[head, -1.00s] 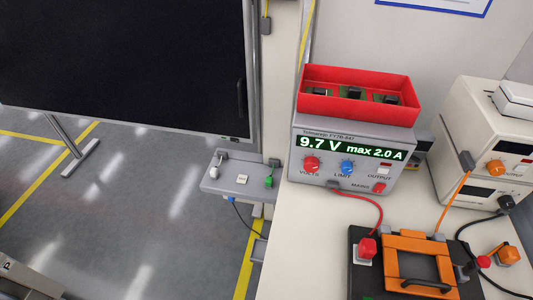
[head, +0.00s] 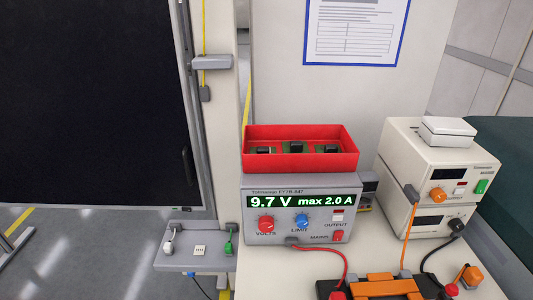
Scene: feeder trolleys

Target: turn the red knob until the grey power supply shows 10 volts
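The grey power supply (head: 262,182) stands on the bench, right of centre in the head view. Its green display (head: 303,202) reads 9.7 V and max 2.0 A. The red knob (head: 266,224), labelled VOLTS, is at the lower left of its front panel. The blue LIMIT knob (head: 301,221) is to its right. Nothing touches the red knob. Neither of my grippers shows in the head view.
A red bin (head: 300,163) with several parts sits on the supply. A cream instrument (head: 430,160) stands at right. A black-and-orange fixture (head: 384,287) with cables is in front. A small grey shelf (head: 195,259) juts out at left, beside a large black panel (head: 90,110).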

